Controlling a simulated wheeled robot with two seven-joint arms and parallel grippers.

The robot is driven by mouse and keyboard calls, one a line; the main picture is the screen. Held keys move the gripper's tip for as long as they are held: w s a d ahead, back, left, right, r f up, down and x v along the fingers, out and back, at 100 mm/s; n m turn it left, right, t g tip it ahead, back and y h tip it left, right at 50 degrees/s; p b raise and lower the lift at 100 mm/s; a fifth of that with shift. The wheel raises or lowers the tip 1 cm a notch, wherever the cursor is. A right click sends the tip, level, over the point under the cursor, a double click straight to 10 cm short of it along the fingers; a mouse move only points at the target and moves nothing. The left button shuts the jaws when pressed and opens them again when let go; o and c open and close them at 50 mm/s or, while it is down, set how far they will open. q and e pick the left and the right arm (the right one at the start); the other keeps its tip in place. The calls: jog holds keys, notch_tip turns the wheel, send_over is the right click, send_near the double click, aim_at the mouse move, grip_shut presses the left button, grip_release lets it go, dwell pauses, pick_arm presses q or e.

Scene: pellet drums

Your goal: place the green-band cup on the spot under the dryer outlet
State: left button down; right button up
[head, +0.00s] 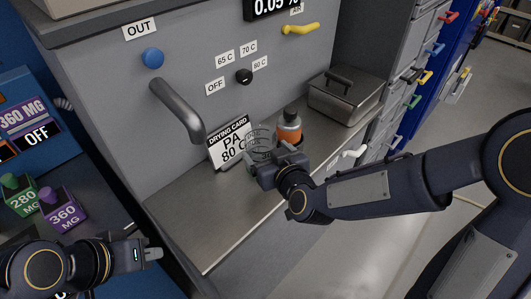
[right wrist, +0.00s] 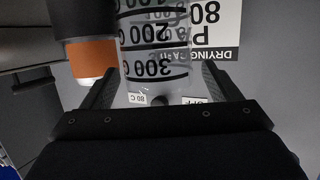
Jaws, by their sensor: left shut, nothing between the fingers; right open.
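A clear measuring cup (head: 262,138) with black graduation lines stands on the steel shelf (head: 198,222). It also shows in the right wrist view (right wrist: 154,40); I cannot make out a green band. My right gripper (right wrist: 155,82) is open, with one finger on each side of the cup; I cannot tell if they touch it. It covers the cup's lower part in the head view. The dryer outlet, a grey bent pipe (head: 177,108), ends over the shelf left of the cup. No spot marking is visible. My left gripper (head: 152,254) is shut and empty at lower left.
An orange-and-black bottle (head: 289,128) stands close right of the cup. A drying card (head: 230,142) leans behind it. A lidded steel box (head: 345,96) is at the shelf's right end. The shelf's left part is clear.

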aim_at(256, 138)
jog(key=p+x, duration=0.1)
jog(key=x, duration=0.4)
jog(key=shift+w+f, duration=0.1)
jog(key=shift+w, duration=0.15)
jog(key=shift+d, duration=0.1)
jog(key=shift+c, duration=0.2)
jog(key=c, duration=0.8)
